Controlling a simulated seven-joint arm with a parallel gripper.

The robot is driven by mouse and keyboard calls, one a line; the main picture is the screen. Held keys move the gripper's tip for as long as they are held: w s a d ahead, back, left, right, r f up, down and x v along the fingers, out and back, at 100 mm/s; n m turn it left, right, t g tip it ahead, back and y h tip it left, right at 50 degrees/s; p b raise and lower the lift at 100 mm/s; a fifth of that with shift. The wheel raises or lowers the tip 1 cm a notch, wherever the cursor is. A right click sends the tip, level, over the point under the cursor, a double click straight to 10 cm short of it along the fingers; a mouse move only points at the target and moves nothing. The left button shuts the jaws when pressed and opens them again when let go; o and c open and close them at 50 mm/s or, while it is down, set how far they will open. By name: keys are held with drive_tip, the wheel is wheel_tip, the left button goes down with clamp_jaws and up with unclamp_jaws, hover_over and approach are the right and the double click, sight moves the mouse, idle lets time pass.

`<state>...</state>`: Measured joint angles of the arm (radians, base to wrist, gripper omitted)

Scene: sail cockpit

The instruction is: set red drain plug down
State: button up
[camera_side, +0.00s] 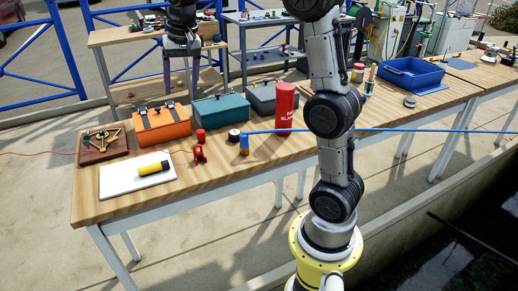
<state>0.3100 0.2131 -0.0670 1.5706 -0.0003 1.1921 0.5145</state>
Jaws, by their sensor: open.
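A small red cylinder (201,136), which looks like the red drain plug, is on the wooden bench in front of the teal box. A red bracket-like piece (200,155) is just in front of it; I cannot tell whether the two touch. My gripper (182,72) is at the top of the view, fingers pointing down, open and with nothing seen between them. It is well above the bench, up and to the left of the red cylinder and apart from it.
A white board with a yellow-and-black cylinder (153,169) lies at the front left. An orange box (162,125), a teal box (221,109) and a tall red canister (286,106) stand behind. A blue line crosses the bench to the right. Bare wood shows near the front edge.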

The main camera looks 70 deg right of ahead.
drive_tip(key=s+a+n+t, duration=0.2)
drive_tip(key=s+a+n, duration=0.3)
drive_tip(key=s+a, duration=0.6)
drive_tip(key=s+a+f+n+t, duration=0.1)
drive_tip(key=s+f+n, duration=0.3)
drive_tip(key=s, duration=1)
drive_tip(key=shift+a+f+y, duration=0.4)
drive_tip(key=shift+a+f, duration=0.25)
drive_tip(key=shift+f, duration=0.3)
drive_tip(key=shift+s, duration=0.1)
